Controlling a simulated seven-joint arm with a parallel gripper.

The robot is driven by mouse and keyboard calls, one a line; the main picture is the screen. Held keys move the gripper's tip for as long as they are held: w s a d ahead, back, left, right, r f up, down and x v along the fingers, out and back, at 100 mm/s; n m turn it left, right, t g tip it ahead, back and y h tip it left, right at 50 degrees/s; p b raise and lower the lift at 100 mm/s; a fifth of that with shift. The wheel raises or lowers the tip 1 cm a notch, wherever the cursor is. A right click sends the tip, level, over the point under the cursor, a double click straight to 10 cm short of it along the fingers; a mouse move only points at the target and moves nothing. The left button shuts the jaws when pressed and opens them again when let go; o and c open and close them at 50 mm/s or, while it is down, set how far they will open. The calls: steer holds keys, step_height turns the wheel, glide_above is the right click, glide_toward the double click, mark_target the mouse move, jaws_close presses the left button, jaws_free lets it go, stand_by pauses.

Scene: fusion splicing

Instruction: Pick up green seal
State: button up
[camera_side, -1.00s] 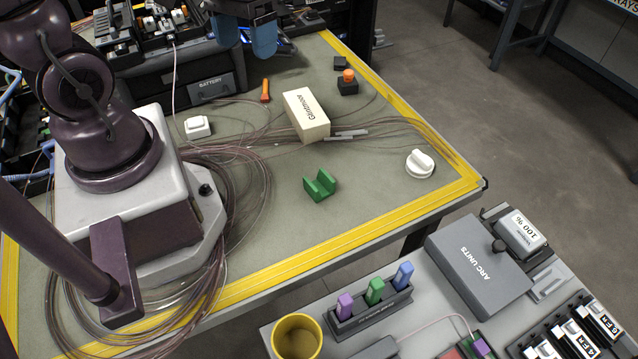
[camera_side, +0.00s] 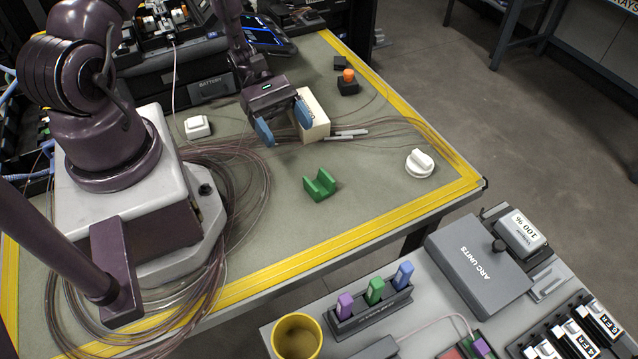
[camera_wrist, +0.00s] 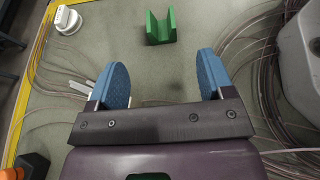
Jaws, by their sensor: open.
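A green U-shaped block (camera_side: 320,186) sits on the table mat, its channel facing up; it also shows in the wrist view (camera_wrist: 160,27), top centre, beyond the fingertips. Another green piece (camera_side: 375,291) stands upright in a dark rack on the lower bench, between a purple and a blue one. I cannot tell by its look which green one is the seal. My gripper (camera_side: 285,128), with blue finger pads, is open and empty; it also shows in the wrist view (camera_wrist: 160,78). It is above the mat, up and left of the U-shaped block and apart from it.
A cream box (camera_side: 313,117) stands close by my gripper, partly hidden by a finger. Thin loose fibres cross the mat. A white round knob (camera_side: 419,163) lies right, a white block (camera_side: 198,127) left, an orange-topped button (camera_side: 348,82) behind. Around the U-shaped block is mostly clear.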

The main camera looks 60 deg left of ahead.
mark_target(319, 187)
steer(key=x, duration=1.1)
steer(key=shift+d+f, duration=0.15)
steer(key=shift+d, duration=0.2)
steer(key=c, duration=1)
